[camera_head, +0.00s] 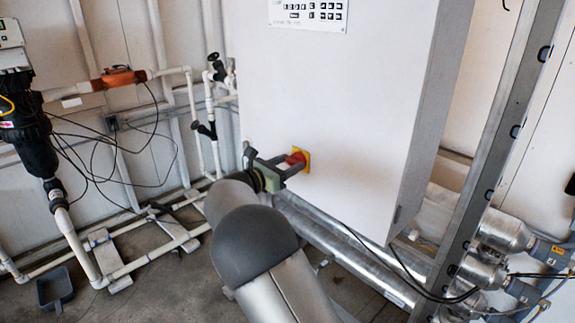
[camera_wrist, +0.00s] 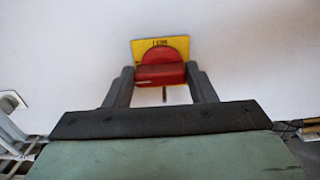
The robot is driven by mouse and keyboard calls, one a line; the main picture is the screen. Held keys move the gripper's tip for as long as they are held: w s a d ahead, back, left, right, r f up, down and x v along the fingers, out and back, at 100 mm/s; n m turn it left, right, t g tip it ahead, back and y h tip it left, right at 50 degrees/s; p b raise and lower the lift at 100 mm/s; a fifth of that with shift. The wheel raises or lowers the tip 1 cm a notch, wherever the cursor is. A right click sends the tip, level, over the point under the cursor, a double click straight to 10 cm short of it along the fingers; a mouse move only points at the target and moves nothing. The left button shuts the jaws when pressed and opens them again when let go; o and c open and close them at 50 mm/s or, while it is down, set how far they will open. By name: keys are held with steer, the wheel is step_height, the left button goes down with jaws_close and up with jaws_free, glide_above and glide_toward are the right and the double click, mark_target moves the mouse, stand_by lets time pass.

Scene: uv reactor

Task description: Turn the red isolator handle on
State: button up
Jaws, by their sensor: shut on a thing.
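The red isolator handle (camera_head: 296,158) sits on a yellow plate (camera_head: 305,163) on the front of the white cabinet, low on its face. In the wrist view the red handle (camera_wrist: 161,74) lies between my two dark fingers, its grip bar level across the picture. My gripper (camera_head: 286,164) reaches the handle from the left in the head view. In the wrist view my gripper (camera_wrist: 161,78) is shut on the handle, one finger at each end of the bar.
The white cabinet (camera_head: 330,100) has a label sheet (camera_head: 308,14) at its top. White pipes and black cables run along the wall at left. Silvery pipes (camera_head: 340,255) pass beneath the cabinet, and a metal upright (camera_head: 490,150) stands at right. A dark scoop-like bin (camera_head: 55,289) lies on the floor.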

steer(key=m+b, duration=0.2)
steer(key=b, duration=0.1)
steer(key=shift+s+f+m, duration=0.1)
steer(key=shift+f+m, duration=0.1)
steer(key=shift+m, duration=0.1)
steer(key=m+b, duration=0.3)
steer(key=b, duration=0.1)
steer(key=shift+d+m, duration=0.1)
steer(key=shift+m, duration=0.2)
steer(key=m+b, duration=0.3)
steer(key=shift+s, duration=0.1)
steer(key=shift+d+r+m+b, duration=0.1)
steer(key=shift+m+b, duration=1.2)
steer(key=shift+r, duration=0.1)
steer(key=o, duration=1)
steer(key=shift+c, duration=0.2)
